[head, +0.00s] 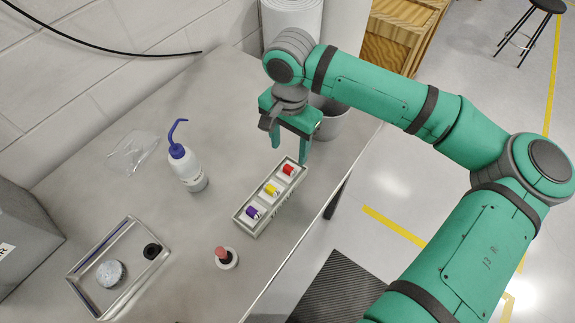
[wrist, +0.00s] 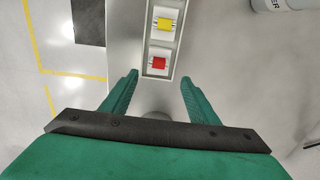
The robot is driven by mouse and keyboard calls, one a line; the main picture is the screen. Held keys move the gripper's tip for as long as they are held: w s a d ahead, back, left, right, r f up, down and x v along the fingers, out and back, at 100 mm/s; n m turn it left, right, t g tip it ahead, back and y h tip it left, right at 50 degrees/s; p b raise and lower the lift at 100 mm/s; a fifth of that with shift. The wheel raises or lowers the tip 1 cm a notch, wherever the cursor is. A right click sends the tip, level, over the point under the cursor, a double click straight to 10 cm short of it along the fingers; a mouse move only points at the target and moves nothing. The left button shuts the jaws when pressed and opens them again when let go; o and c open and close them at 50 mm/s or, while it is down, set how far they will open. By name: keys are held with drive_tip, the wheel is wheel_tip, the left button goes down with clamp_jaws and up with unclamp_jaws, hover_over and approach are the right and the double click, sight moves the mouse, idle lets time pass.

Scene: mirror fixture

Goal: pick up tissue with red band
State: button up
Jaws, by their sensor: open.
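The tissue with the red band (head: 288,170) sits in the end compartment of a narrow grey tray (head: 244,225), at the end nearest my gripper. In the wrist view the red-banded tissue (wrist: 158,63) lies just beyond the fingertips, roughly midway between them. My gripper (head: 289,152) is open and empty, pointing down above the table by that end of the tray. It also shows in the wrist view, fingers apart (wrist: 158,75). A yellow-banded tissue (head: 270,189) is in the middle compartment and a purple-banded one (head: 252,212) at the far end.
A white wash bottle with blue spout (head: 188,168) stands left of the tray. A red-topped small item (head: 222,255) stands below it. A metal tray (head: 83,275) holds a round grey piece and a black piece. A grey bin (head: 333,120) stands behind my gripper. The table edge runs close right.

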sight(289, 168)
drive_tip(key=shift+s+f, duration=0.3)
drive_tip(key=shift+f, duration=0.65)
wheel_tip(289, 168, down, 5)
drive_tip(key=shift+s+r, duration=0.1)
drive_tip(key=c, duration=1.1)
